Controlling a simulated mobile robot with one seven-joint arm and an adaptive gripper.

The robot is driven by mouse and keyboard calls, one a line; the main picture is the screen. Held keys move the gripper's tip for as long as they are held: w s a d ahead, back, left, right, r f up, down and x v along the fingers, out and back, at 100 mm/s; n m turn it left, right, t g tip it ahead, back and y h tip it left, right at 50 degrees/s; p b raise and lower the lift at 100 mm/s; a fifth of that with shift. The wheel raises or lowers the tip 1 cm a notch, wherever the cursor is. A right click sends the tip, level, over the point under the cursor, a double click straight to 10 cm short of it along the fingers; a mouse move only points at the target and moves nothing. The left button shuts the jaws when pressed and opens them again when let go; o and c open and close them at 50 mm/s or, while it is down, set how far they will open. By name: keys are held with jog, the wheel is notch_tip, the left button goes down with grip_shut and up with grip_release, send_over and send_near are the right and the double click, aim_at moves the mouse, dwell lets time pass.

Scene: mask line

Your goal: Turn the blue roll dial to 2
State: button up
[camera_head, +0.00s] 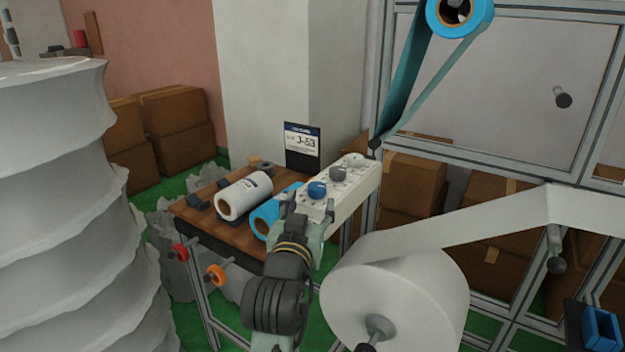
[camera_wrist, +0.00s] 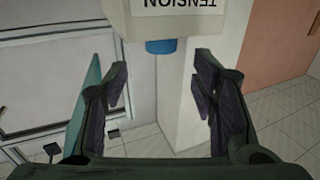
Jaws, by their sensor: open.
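The blue roll dial (camera_head: 317,189) sits on the near part of a pale panel box (camera_head: 352,197), with a grey dial (camera_head: 338,173) and a white dial (camera_head: 350,160) farther along. My gripper (camera_head: 309,206) is close to the near end of the box. In the wrist view, my gripper (camera_wrist: 160,95) is open and empty. There the blue dial (camera_wrist: 161,46) shows beyond the fingertips, roughly centred between them, under a box edge marked TENSION. The dial's number setting is too small to read.
A wooden table (camera_head: 190,212) holds a white roll (camera_head: 243,194) and a blue roll (camera_head: 275,207) left of the box. A sign (camera_head: 302,146) stands behind. A large white roll (camera_head: 395,300) with its web lies right of my arm.

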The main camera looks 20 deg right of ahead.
aim_at(315, 190)
jog(key=p+x, duration=0.2)
jog(key=x, duration=0.6)
jog(key=shift+w+d, duration=0.1)
jog(key=shift+w, duration=0.25)
jog(key=shift+c, duration=0.5)
jog(key=c, duration=1.1)
